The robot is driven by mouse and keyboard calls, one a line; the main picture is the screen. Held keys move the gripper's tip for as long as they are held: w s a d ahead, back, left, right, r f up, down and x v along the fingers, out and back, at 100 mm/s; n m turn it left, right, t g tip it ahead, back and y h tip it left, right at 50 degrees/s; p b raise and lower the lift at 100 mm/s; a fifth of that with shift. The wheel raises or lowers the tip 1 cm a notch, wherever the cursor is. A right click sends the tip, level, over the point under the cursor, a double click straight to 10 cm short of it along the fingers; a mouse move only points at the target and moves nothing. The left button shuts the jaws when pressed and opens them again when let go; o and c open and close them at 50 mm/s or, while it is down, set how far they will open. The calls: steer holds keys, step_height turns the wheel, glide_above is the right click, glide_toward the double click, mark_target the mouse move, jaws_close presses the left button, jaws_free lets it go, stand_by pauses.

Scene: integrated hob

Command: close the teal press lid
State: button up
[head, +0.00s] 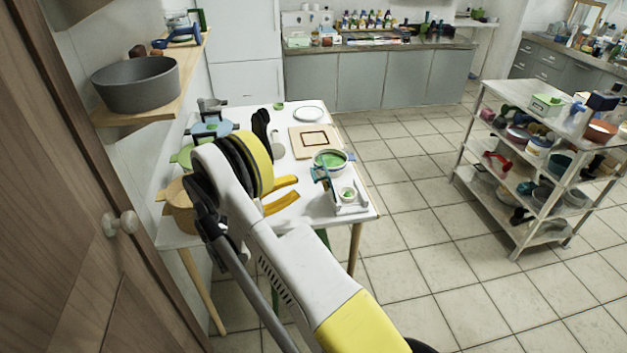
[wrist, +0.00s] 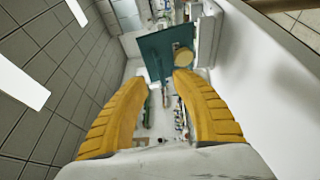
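A small press (head: 350,208) with a pale base stands at the front right corner of the white table, with a teal-blue upright part (head: 324,178) on its left side that looks like its raised lid. In the wrist view a flat teal panel (wrist: 155,52), which seems to be this lid, lies beyond my fingertips and carries a round yellowish disc. My gripper (head: 298,188) is open and empty, just left of the press; its yellow fingers also show spread in the wrist view (wrist: 158,82). I see no contact with the lid. The hinge cannot be made out.
The white table (head: 295,218) also holds a green-filled bowl (head: 330,160) behind the press, a wooden board (head: 312,141), a plate (head: 308,114) and several items at left. A loaded shelf rack (head: 545,165) stands at right. The tiled floor between them is clear.

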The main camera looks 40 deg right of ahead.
mark_target(314, 176)
steer(key=d, duration=0.2)
steer(key=d+b, duration=0.1)
steer(key=d, duration=0.2)
steer(key=s+d+b, duration=0.1)
steer(key=d, duration=0.1)
steer(key=shift+s+d+r, duration=0.1)
steer(key=shift+d+r, duration=0.15)
jaws_close()
